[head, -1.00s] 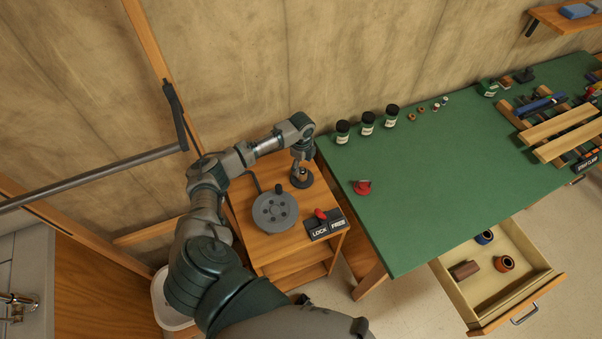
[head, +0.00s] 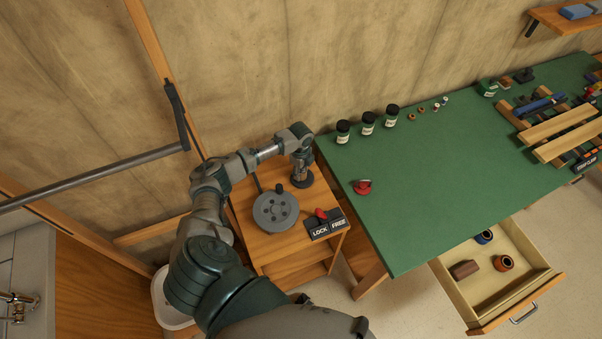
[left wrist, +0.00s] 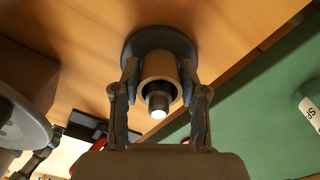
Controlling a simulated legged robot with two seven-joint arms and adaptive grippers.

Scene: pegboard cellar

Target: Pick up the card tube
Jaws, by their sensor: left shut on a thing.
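The card tube (left wrist: 159,66) is a tan hollow cylinder in the left wrist view. It stands around a dark post (left wrist: 158,103) with a bright tip, on a round dark base (left wrist: 134,48). My left gripper (left wrist: 160,76) is shut on the tube, one finger on each side of it. In the head view my left gripper (head: 301,173) points down over the round base (head: 306,181) and mostly hides the tube. My right gripper is in neither view.
Beside the base on the small wooden stand are a grey disc (head: 275,211) and a LOCK/FREE lever panel (head: 327,226). The green bench (head: 420,170) adjoins at the right, with dark-capped jars (head: 367,123) and a red-handled item (head: 363,187).

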